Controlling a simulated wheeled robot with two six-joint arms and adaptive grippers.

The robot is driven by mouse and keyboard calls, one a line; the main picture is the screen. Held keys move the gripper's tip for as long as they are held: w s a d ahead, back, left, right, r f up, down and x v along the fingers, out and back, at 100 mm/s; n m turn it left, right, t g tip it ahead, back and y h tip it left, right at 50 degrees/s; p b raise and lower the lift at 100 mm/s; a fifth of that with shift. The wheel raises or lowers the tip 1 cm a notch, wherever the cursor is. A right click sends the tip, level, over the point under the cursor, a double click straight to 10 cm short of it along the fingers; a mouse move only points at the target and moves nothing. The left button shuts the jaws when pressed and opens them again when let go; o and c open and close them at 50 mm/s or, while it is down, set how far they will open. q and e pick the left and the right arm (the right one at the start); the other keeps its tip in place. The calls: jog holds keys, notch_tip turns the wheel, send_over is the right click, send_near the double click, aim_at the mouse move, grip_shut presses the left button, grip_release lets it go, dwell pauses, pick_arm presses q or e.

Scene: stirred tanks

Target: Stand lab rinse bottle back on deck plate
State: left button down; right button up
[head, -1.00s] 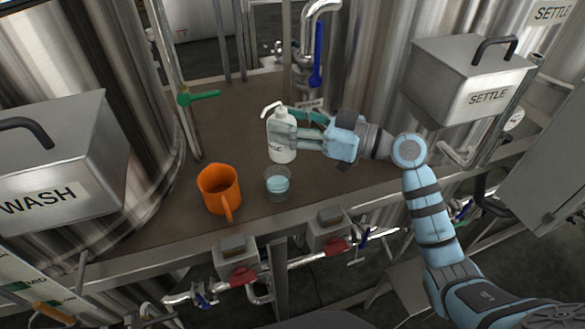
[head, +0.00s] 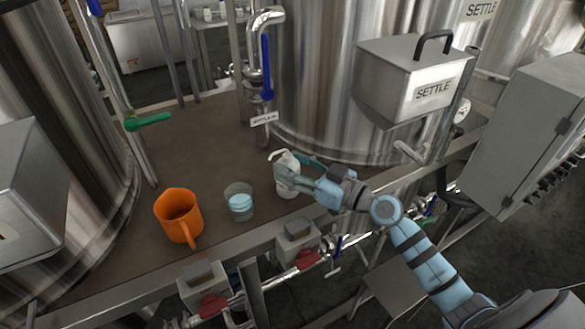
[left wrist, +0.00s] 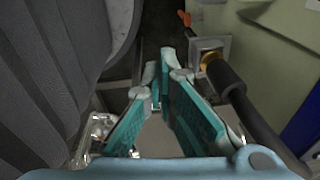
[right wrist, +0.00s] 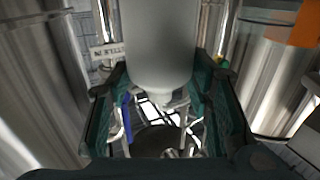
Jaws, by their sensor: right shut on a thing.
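The white lab rinse bottle (head: 287,176) is upright in the head view, right of the glass, near the front edge of the brown deck plate (head: 200,160). My right gripper (head: 298,181) is shut on its body from the right. In the right wrist view the bottle (right wrist: 160,45) fills the space between the teal fingers (right wrist: 160,105). I cannot tell whether its base touches the deck. My left gripper (left wrist: 160,85) shows only in the left wrist view, away from the deck objects. Its fingertips look close together with nothing seen between them.
A glass with blue liquid (head: 239,202) and an orange mug (head: 179,216) stand left of the bottle. The SETTLE box (head: 415,80) and a steel tank (head: 320,80) are behind. A green-handled valve (head: 148,121) is at left. Deck behind the glass is clear.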

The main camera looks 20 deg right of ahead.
jog(key=shift+f, duration=0.1)
jog(key=o, duration=1.4)
jog(key=shift+c, duration=0.2)
